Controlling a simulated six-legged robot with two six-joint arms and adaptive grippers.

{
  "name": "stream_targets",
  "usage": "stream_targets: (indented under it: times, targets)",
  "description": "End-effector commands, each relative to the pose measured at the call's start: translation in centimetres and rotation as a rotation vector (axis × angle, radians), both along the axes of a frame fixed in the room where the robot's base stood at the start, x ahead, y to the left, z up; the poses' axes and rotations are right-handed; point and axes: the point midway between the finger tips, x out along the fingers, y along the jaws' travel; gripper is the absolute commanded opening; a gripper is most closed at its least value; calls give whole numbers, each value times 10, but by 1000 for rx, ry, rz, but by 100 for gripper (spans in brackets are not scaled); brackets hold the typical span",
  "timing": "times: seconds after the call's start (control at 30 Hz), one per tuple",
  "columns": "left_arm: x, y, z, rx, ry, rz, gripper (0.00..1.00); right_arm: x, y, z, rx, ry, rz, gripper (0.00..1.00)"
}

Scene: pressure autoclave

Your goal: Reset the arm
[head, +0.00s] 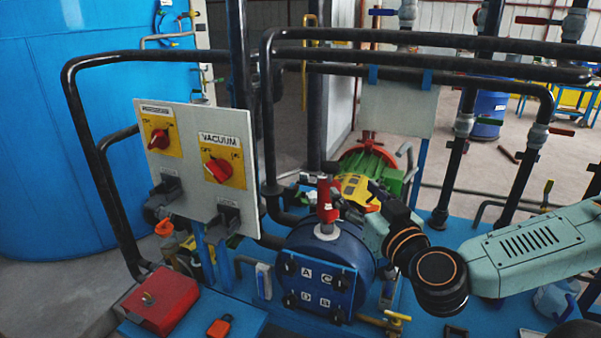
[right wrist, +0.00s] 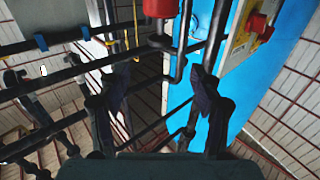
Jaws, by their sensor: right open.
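My right arm comes in from the right in the head view. Its right gripper (head: 352,208) is beside the red upright fitting (head: 326,200) on top of the blue autoclave vessel (head: 322,258), and its fingers are partly lost against the clutter behind. In the right wrist view the right gripper (right wrist: 157,82) has its two dark fingers spread wide, with nothing held between them. A red cylinder (right wrist: 160,8) shows at the top edge of that view, beyond the fingers. My left gripper is in neither view.
A grey panel with red knobs (head: 200,165) stands left of the vessel. Dark pipes (head: 420,42) cross above and behind. A green motor (head: 375,165) is behind the gripper. A red box (head: 160,300) sits front left. A large blue tank (head: 70,150) fills the left.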

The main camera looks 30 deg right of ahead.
Motion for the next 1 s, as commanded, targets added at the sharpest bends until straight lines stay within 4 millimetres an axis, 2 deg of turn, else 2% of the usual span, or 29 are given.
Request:
stream_targets:
  times: [0.27,0.57,0.77,0.87,1.0]
  targets:
    - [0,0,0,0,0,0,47,0,2,-1,66,-2,10,65]
    - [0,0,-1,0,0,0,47,3,21,-31,402,111,71,65]
    - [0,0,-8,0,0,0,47,-4,42,-78,533,293,104,65]
    - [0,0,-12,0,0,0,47,-13,52,-108,574,406,105,65]
    - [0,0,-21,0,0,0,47,-35,67,-161,611,599,87,65]
